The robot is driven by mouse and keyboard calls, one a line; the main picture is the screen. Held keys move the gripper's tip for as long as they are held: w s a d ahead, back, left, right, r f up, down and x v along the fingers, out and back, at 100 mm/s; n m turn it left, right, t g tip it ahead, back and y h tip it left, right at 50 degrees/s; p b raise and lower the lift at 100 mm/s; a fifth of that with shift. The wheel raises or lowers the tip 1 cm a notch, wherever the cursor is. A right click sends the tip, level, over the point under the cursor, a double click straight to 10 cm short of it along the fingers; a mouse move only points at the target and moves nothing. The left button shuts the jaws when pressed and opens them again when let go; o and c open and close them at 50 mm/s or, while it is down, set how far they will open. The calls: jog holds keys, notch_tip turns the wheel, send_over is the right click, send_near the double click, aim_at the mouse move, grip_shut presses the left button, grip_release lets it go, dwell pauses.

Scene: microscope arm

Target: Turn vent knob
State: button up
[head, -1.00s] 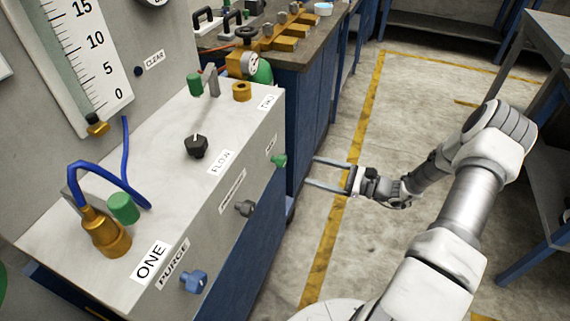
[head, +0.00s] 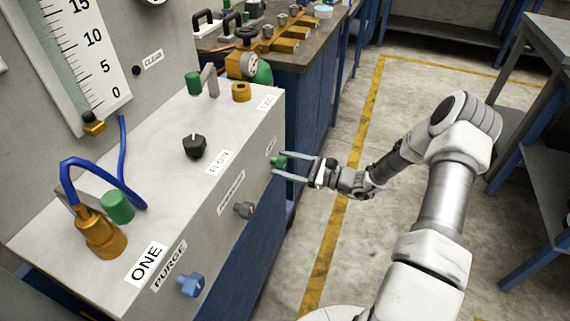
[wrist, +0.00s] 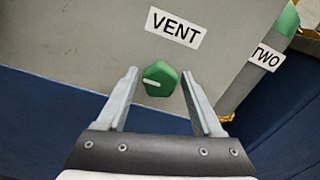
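The vent knob (head: 279,162) is a small green knob on the front face of the grey box, near its right end. In the wrist view the green vent knob (wrist: 160,78) has a white pointer line toward the left and sits under the VENT label (wrist: 174,27). My gripper (head: 279,164) is open at the knob, one finger on each side. In the wrist view my gripper's fingertips (wrist: 160,72) stand left and right of the knob, with gaps showing on both sides. Whether the knob lies fully between the fingers in depth is hard to tell.
The grey box (head: 215,215) also bears a blue purge knob (head: 190,284) and a grey knob (head: 244,210) on its front. A black flow knob (head: 194,146) is on top. A blue workbench (head: 306,110) stands behind.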

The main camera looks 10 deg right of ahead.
grip_shut()
jog(key=shift+r+m+p, duration=0.1)
jog(key=shift+m+p, duration=0.2)
jog(key=shift+p, duration=0.05)
jog(key=m+p, duration=0.2)
jog(key=m, duration=0.1)
jog(key=m+p, duration=0.3)
jog(key=m, duration=0.2)
jog(key=m+p, duration=0.1)
jog(key=m, duration=0.3)
jog(key=shift+s+m, duration=0.1)
jog(key=shift+m, duration=0.3)
jog(key=shift+m+p, duration=0.7)
jog(key=shift+m, duration=1.5)
